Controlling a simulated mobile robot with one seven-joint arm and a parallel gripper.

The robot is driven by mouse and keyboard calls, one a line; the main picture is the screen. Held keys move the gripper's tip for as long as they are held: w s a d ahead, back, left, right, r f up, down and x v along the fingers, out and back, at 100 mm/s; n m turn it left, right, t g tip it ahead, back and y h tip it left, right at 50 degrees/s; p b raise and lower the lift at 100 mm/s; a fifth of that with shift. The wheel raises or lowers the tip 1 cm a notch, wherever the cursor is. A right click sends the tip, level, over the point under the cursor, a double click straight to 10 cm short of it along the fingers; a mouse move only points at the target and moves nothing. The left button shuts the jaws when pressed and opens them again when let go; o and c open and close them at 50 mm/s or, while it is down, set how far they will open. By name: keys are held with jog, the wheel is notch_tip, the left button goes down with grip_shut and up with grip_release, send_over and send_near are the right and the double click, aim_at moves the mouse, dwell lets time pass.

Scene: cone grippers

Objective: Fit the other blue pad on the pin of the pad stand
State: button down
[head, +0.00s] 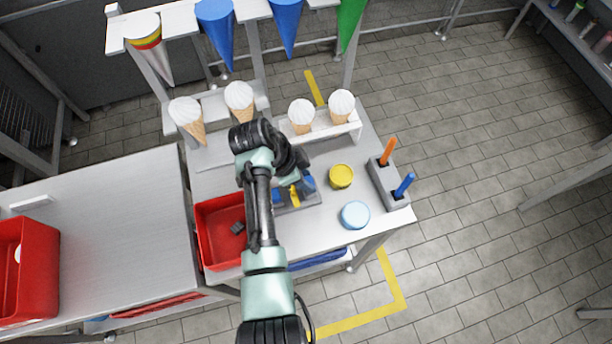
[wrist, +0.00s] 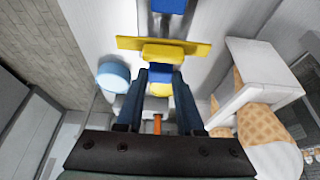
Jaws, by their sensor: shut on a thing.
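The pad stand (head: 312,200) is a low grey block on the white table in the head view, partly hidden by my arm. A yellow crosspiece (head: 294,196) stands at its middle; it also shows in the wrist view (wrist: 190,47). One blue pad (wrist: 168,5) is at the far side of the crosspiece, at the top edge of the wrist view. My gripper (wrist: 160,76) is shut on the other blue pad (wrist: 160,72), close to the near side of the crosspiece. The pin is hidden, so I cannot tell whether the held pad touches it.
A yellow tub (head: 341,176) and a light blue tub (head: 355,215) stand to the right. A grey block (head: 385,185) holds orange and blue handles. A red bin (head: 215,220) is at left. White-topped cones (head: 301,112) stand in a rack behind.

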jog(key=shift+f+b, duration=0.65)
jog(key=shift+f, duration=0.15)
dwell(0.5)
jog(key=shift+c, duration=2.2)
grip_release()
jog(key=shift+o, duration=0.2)
jog(key=shift+o, duration=1.4)
jog(key=shift+r+p, duration=2.25)
jog(key=shift+r, duration=0.3)
